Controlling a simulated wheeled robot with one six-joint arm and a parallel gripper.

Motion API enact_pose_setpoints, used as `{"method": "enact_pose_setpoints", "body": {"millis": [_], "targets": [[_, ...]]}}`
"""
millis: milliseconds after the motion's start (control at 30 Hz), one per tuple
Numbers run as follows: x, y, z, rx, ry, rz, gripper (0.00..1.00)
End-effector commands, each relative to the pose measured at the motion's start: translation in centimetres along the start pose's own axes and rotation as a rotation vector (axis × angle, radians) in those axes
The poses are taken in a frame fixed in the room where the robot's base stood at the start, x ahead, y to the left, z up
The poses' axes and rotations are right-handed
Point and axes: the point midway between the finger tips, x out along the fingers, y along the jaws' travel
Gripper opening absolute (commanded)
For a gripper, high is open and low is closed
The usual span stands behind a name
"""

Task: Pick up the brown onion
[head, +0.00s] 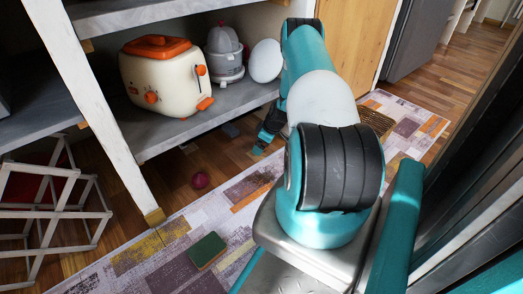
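No object that I can clearly tell as a brown onion shows. A small round reddish-purple thing (200,180), perhaps an onion, lies on the wooden floor at the edge of the patterned rug. A small pale brownish thing (188,147) lies farther back in the shade under the shelf, too small to name. My gripper (258,149) shows only in part, low beyond my arm and in front of the shelf. It is to the right of both things and apart from them. Its fingers are too small and dark to tell open from shut.
A shelf (170,135) bears a cream and orange toaster (158,75) and a grey appliance (224,55). A white post stands at left beside a white rack (45,210). A green block (208,251) lies on the rug (165,262). A dark thing (231,131) lies under the shelf.

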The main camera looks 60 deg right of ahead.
Motion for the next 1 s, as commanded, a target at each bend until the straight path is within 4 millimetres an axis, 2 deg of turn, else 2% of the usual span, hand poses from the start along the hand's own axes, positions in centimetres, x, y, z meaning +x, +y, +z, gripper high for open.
{"method": "enact_pose_setpoints", "body": {"millis": [167,267,400,433,800,1000], "targets": [[-0.1,0.0,-0.1,0.001,0.0,0.001,0.93],[-0.1,0.0,-0.1,0.001,0.0,0.001,0.74],[-0.1,0.0,-0.1,0.001,0.0,0.001,0.42],[-0.1,0.0,-0.1,0.001,0.0,0.001,0.38],[-0.2,0.1,-0.1,0.0,0.001,0.001,0.38],[-1.3,0.1,-0.6,0.0,0.001,0.001,0.38]]}}
